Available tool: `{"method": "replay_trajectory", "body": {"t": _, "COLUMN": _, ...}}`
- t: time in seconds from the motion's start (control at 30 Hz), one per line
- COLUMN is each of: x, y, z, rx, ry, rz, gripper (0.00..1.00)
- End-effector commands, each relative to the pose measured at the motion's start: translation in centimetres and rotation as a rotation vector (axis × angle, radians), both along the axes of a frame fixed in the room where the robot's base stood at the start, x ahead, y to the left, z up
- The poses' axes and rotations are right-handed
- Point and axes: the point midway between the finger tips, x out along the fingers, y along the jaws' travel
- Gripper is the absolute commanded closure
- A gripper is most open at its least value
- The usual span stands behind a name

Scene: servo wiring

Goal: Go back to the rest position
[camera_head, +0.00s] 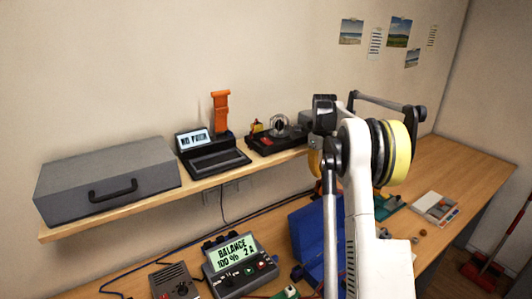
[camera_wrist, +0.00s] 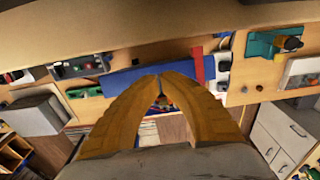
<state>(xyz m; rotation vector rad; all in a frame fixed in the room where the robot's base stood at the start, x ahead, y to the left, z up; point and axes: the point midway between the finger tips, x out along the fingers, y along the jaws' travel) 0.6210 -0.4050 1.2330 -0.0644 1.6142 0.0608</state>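My gripper (camera_wrist: 161,77) shows in the wrist view as two yellow-orange fingers. They arch inward and their tips meet or nearly meet, with no object visible held at the tips. Through the gap below the tips I see small things farther off. In the head view my white arm stands raised at right of centre, in front of the workbench (camera_head: 477,165). Its upper links hide most of the gripper there. In the wrist view the gripper is over the bench, and a long blue object (camera_wrist: 122,82) lies behind the fingers.
A wall shelf (camera_head: 215,178) holds a grey case (camera_head: 108,185), a small display device (camera_head: 210,152) and a black device (camera_head: 277,138). On the bench are a charger reading "BALANCE" (camera_head: 240,266), a blue object (camera_head: 307,240) and a parts tray (camera_head: 435,208). The bench's far right is clear.

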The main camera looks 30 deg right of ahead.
Motion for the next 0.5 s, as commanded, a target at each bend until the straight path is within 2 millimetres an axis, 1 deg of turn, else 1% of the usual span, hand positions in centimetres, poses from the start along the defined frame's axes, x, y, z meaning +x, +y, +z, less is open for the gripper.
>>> {"method": "replay_trajectory", "body": {"t": 0.17, "x": 0.0, "y": 0.0, "z": 0.0, "rx": 0.000, "ry": -0.001, "rz": 0.003, "gripper": 1.00}}
{"method": "replay_trajectory", "body": {"t": 0.27, "x": 0.1, "y": 1.2, "z": 0.3, "rx": -0.004, "ry": -0.010, "rz": 0.062, "gripper": 1.00}}
{"method": "replay_trajectory", "body": {"t": 0.37, "x": 0.1, "y": 4.0, "z": 1.1, "rx": -0.019, "ry": -0.038, "rz": 0.226, "gripper": 1.00}}
{"method": "replay_trajectory", "body": {"t": 0.47, "x": -0.5, "y": 8.4, "z": 2.2, "rx": -0.049, "ry": -0.077, "rz": 0.485, "gripper": 1.00}}
{"method": "replay_trajectory", "body": {"t": 0.5, "x": -0.9, "y": 10.5, "z": 2.6, "rx": -0.064, "ry": -0.093, "rz": 0.603, "gripper": 1.00}}
